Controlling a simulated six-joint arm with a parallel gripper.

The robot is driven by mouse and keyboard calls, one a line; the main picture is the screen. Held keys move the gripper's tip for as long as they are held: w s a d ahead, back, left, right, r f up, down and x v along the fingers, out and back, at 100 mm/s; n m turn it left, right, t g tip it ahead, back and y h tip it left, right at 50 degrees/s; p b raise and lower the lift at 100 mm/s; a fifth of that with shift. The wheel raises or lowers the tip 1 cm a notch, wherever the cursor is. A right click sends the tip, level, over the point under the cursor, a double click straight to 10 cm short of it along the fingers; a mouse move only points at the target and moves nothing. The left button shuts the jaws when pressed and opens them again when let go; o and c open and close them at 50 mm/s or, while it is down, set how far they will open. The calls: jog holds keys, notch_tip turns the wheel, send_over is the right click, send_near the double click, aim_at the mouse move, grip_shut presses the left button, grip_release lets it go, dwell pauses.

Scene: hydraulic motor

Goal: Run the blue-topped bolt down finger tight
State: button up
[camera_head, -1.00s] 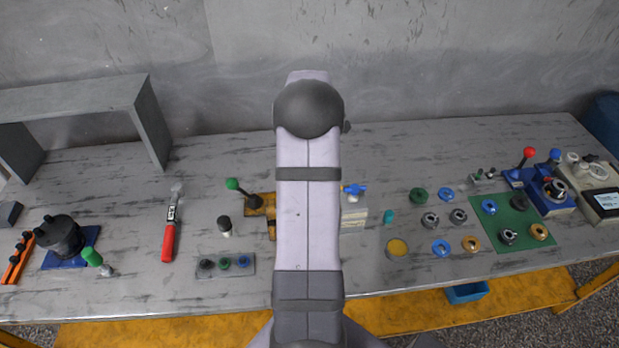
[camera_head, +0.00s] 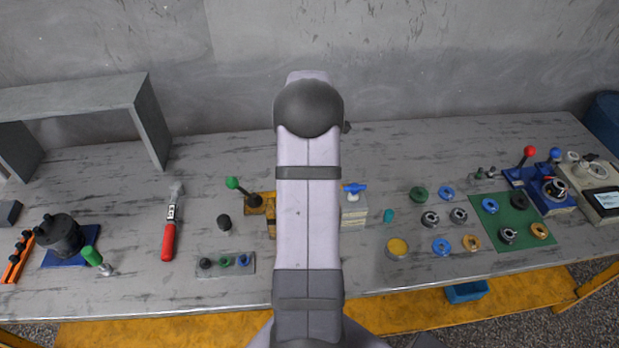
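A grey strip (camera_head: 214,270) lies near the front edge of the bench, left of my arm. It holds three small bolts side by side. The blue-topped bolt (camera_head: 243,260) is at its right end, the green-topped bolt (camera_head: 225,262) is in the middle and the black-topped bolt (camera_head: 205,263) is at the left. How deep each bolt sits is too small to tell. My upright arm fills the middle of the view. My gripper does not show, so its state and place are hidden.
A dark-capped piece (camera_head: 224,222) stands behind the strip. A green-knobbed lever (camera_head: 232,183) and a blue-handled valve (camera_head: 355,188) flank my arm. A red-handled tool (camera_head: 168,240) lies left. A dark motor (camera_head: 60,235) is at far left. Several rings and a green mat (camera_head: 490,238) are right.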

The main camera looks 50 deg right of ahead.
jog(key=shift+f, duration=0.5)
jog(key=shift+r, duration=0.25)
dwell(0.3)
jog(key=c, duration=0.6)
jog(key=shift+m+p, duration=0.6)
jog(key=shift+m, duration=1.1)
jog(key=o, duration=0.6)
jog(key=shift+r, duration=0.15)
